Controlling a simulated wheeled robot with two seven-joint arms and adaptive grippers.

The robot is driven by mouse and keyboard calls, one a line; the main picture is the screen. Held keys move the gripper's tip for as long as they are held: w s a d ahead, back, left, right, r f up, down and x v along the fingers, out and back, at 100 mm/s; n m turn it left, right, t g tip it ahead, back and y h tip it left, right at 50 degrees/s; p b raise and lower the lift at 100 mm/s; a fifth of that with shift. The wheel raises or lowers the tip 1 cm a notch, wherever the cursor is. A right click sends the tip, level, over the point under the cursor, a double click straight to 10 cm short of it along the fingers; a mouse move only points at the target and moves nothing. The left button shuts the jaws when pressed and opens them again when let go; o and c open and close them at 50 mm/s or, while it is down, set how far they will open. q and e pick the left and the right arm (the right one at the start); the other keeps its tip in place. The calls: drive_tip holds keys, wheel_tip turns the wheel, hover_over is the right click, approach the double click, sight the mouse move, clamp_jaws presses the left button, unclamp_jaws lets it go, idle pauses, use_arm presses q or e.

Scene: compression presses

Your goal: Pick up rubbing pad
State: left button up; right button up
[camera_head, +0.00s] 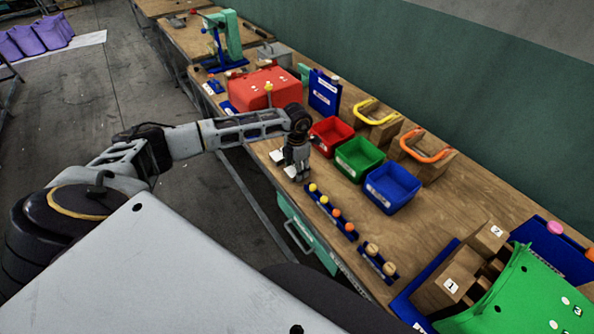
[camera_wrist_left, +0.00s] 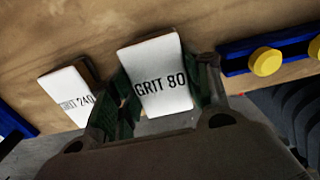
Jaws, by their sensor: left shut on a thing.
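My left gripper (camera_head: 294,165) points down at the front edge of the workbench, left of the blue rail. In the left wrist view its dark green fingers (camera_wrist_left: 166,88) are shut on a white rubbing pad marked GRIT 80 (camera_wrist_left: 158,80), one finger on each side. A second white rubbing pad marked GRIT 240 (camera_wrist_left: 72,98) sits beside it on the left, outside the fingers. In the head view the gripper mostly hides the pads. I cannot tell whether the held pad touches the bench. My right gripper is not in view.
A blue rail with yellow and orange knobs (camera_head: 330,210) lies right of the gripper. Red (camera_head: 331,137), green (camera_head: 359,160) and blue (camera_head: 392,188) bins stand behind it. A red case (camera_head: 262,88) is at back left. Bare wood (camera_head: 450,205) lies right of the bins.

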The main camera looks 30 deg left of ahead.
use_arm(q)
wheel_tip(320, 180, up, 9)
drive_tip(key=shift+r+b, duration=0.1)
drive_tip(key=shift+b, duration=0.7)
drive_tip(key=shift+o, duration=1.4)
drive_tip(key=shift+c, duration=1.1)
drive_tip(key=shift+m, duration=0.3)
